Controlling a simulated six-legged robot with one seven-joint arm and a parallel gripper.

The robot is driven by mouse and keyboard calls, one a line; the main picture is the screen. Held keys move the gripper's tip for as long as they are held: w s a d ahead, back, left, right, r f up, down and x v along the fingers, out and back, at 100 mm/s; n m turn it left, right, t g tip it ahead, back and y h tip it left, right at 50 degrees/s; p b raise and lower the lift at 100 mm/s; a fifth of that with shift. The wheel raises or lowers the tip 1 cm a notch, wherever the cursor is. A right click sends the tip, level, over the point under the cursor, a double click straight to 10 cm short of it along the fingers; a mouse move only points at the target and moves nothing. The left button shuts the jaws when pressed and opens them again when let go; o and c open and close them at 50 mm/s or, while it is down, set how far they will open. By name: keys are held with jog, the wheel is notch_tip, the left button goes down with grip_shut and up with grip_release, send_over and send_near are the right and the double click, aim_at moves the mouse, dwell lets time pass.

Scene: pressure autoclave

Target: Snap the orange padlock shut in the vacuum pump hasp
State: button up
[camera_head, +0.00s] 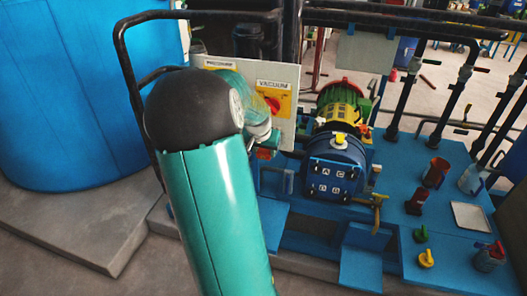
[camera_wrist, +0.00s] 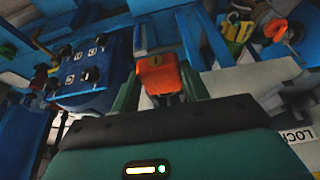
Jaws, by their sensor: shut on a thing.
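The orange padlock (camera_wrist: 163,74) is held body up between the fingertips of my gripper (camera_wrist: 160,92) in the wrist view. The gripper is shut on it from both sides; its shackle is not clearly seen. In the head view my arm covers most of the gripper, and a small orange patch (camera_head: 264,154), likely the padlock, shows just below the VACUUM switch plate (camera_head: 274,96). That plate is yellow with a red knob (camera_head: 273,104). I cannot make out the hasp, or whether the padlock touches it.
A pale board (camera_head: 292,82) carries the switch plate. The blue pump (camera_head: 335,165) with lettered knobs stands right of it. A black pipe frame (camera_head: 121,60) and a big blue tank (camera_head: 70,90) are on the left. Loose padlocks, one yellow (camera_head: 426,259), lie on the blue deck (camera_head: 395,215).

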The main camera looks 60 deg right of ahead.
jog(key=shift+w+d, duration=0.15)
jog(key=shift+d, duration=0.95)
dwell(0.3)
jog(key=o, duration=1.2)
jog(key=v, duration=1.3)
jog(key=shift+r, duration=0.45)
